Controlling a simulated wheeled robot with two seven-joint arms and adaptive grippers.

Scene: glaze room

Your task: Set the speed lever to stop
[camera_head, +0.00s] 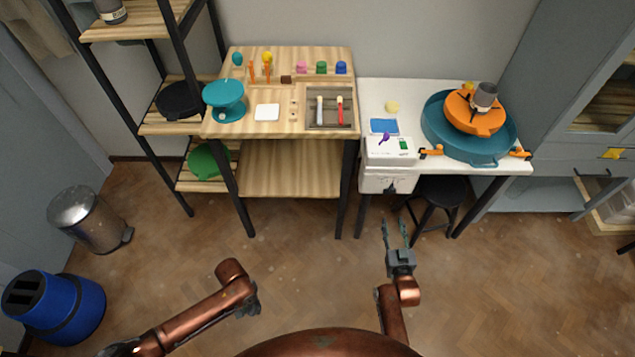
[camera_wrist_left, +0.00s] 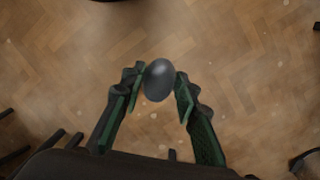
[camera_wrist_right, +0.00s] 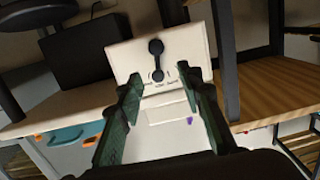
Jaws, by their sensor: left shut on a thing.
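The speed lever (camera_wrist_right: 156,60) shows in the right wrist view as a black bar with two round ends. It sits on the front of a white control box (camera_wrist_right: 119,58), near upright in that picture. Small marks near its lower end are unreadable. The head view shows the box (camera_head: 388,180) under the wheel table's left end; the lever is not clear there. My right gripper (camera_head: 396,236) is open and empty, facing the box, with the lever ahead between its fingers and apart from them. My left gripper (camera_wrist_left: 158,92) is shut on a dark, smooth, egg-shaped thing (camera_wrist_left: 158,78) above the floor.
The wheel table (camera_head: 485,170) carries a teal basin (camera_head: 440,140) with an orange wheel (camera_head: 468,118). A black stool (camera_head: 440,193) stands beneath. A wooden bench (camera_head: 290,170) with tools is left of it. The floor before me is clear.

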